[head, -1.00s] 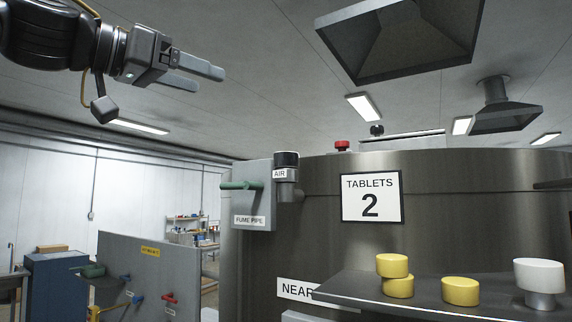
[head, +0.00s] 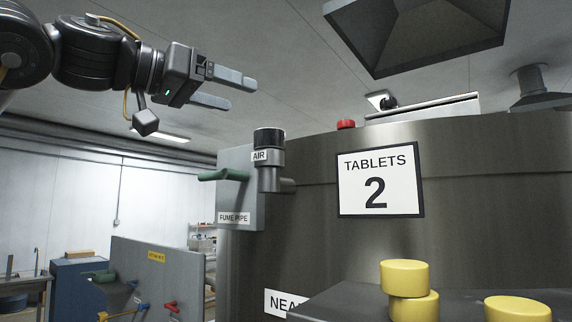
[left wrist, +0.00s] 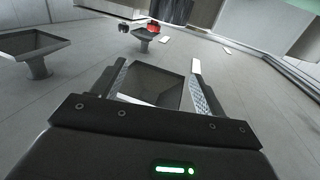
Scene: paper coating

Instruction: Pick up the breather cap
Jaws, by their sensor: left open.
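A black cap (head: 269,138) with a pale band sits upright on the grey pipe stub marked AIR, on the side of the steel vessel; it looks like the breather cap. My left gripper (head: 244,93) is open and empty, up in the air a little left of the cap and above it in the head view, clear of it. In the left wrist view its two fingers (left wrist: 159,65) stand apart with nothing held between them; I cannot make out the cap there. My right gripper is not in view.
The steel vessel (head: 300,220) with its TABLETS 2 sign (head: 380,179) fills the right. A green handle (head: 223,174) juts from the FUME PIPE box (head: 240,200) beside the cap. Yellow tablets (head: 405,276) sit on a shelf. A hood (head: 420,30) hangs above.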

